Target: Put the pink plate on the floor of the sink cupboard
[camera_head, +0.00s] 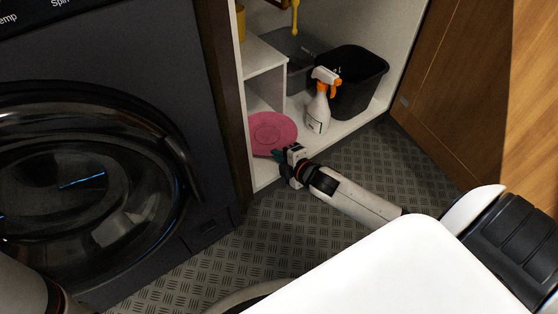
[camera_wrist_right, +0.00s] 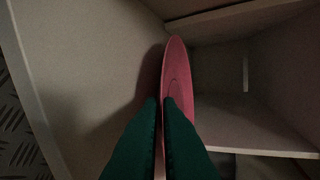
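The pink plate (camera_head: 272,130) is inside the open sink cupboard, at the left of its white floor (camera_head: 290,158). In the right wrist view the plate (camera_wrist_right: 175,75) shows nearly edge-on between the fingertips. My right gripper (camera_head: 278,155) reaches in over the cupboard's front edge, its dark green fingers (camera_wrist_right: 163,105) shut on the plate's near rim. The plate is close to the floor; I cannot tell whether it touches it. My left gripper is not in view.
A white spray bottle with orange trigger (camera_head: 318,110) stands right of the plate. Behind are a black bin (camera_head: 360,85) and a grey container (camera_head: 297,65). A white shelf unit (camera_head: 262,58) stands left. A washing machine (camera_head: 190,60) and a wooden door (camera_head: 450,90) flank the opening.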

